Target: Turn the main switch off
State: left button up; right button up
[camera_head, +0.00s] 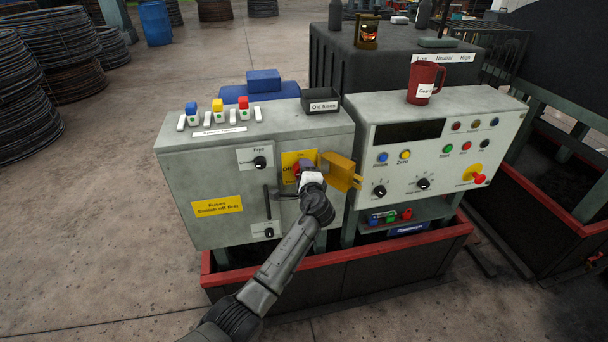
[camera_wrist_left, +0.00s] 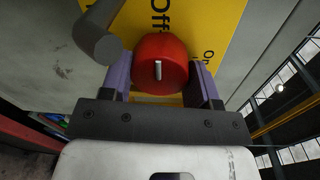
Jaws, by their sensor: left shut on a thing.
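The main switch is a red round knob (camera_wrist_left: 161,62) with a short white mark, on a yellow plate (camera_wrist_left: 200,30) lettered "Off" and "On". In the left wrist view the mark runs up and down the picture, roughly in line with "Off"; "On" lies to the right. In the head view the knob (camera_head: 297,169) is partly hidden on the front of the left grey cabinet (camera_head: 190,165). My left gripper (camera_head: 304,175) is at the knob, its two purple fingers shut on the knob's sides. My right gripper is out of view.
A yellow flap (camera_head: 341,172) stands out just right of the switch. A grey lever (camera_wrist_left: 97,40) lies close to the left finger in the wrist view. The right console (camera_head: 437,150) carries buttons and a red mug (camera_head: 424,84). A red-rimmed trough (camera_head: 345,255) runs below.

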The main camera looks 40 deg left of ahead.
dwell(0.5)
pick_arm(q)
jog(key=o, duration=0.9)
jog(key=shift+d, duration=0.1)
jog(key=p+v, duration=0.3)
jog(key=v, duration=1)
jog(key=shift+s+d, duration=0.2)
jog(key=shift+s, duration=0.15)
jog(key=shift+n, duration=0.3)
